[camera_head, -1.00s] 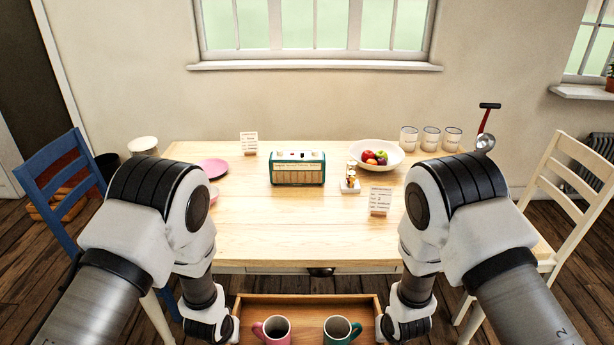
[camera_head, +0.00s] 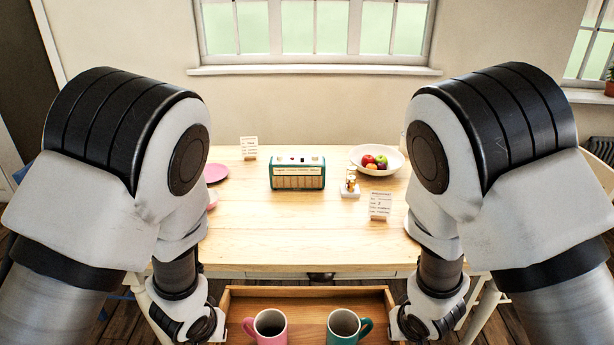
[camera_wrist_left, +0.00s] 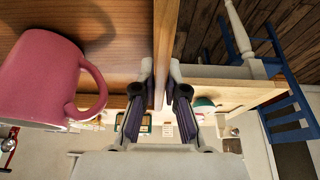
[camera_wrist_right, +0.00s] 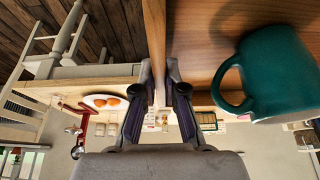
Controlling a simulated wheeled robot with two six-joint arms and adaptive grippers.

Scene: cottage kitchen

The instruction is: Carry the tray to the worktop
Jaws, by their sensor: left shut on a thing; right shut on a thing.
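The wooden tray (camera_head: 306,292) is at the bottom of the head view, in front of the table's near edge, its lower part cut off by the picture edge. A pink mug (camera_head: 268,328) and a green mug (camera_head: 345,327) stand upright in it. The pink mug also shows in the left wrist view (camera_wrist_left: 40,78), the green one in the right wrist view (camera_wrist_right: 275,75). My left gripper (camera_wrist_left: 160,92) is shut on the tray's left wall. My right gripper (camera_wrist_right: 160,92) is shut on its right wall.
The wooden table (camera_head: 285,235) lies just beyond the tray. On it are a teal radio (camera_head: 297,173), a fruit bowl (camera_head: 377,160), a pink plate (camera_head: 215,172) and small cards (camera_head: 380,205). Its front middle is clear. A blue chair (camera_wrist_left: 290,110) shows in the left wrist view.

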